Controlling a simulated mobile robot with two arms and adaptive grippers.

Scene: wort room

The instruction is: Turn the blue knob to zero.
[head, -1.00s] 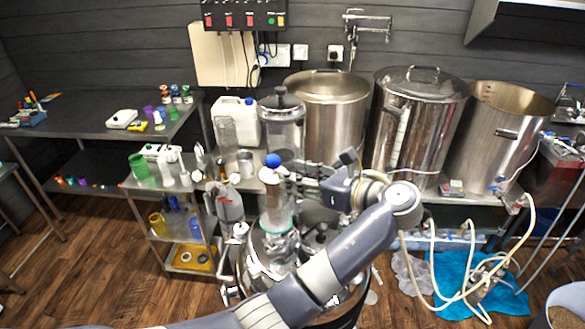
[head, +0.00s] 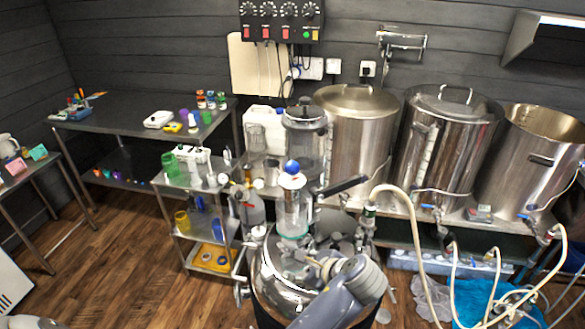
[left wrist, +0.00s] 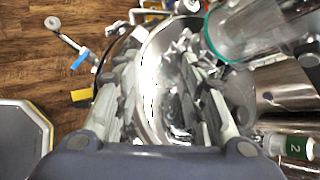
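A round blue knob (head: 292,167) tops the clear column on the steel vessel, in the head view. Dials (head: 268,9) on the black wall panel show pale markings; I cannot make out a blue one or read a setting. My left gripper (head: 318,264) is low over the vessel's lid, below the blue knob and apart from it. In the left wrist view the left gripper (left wrist: 163,75) has its fingers spread, with the shiny lid behind them and nothing held. My right gripper is not in view.
The steel vessel (head: 268,285) carries pipes and clamps around the column. Three big steel pots (head: 355,135) stand behind on the bench. A pale hose (head: 408,213) arches at the right. A laden shelf rack (head: 170,232) stands left; open wooden floor lies beyond it.

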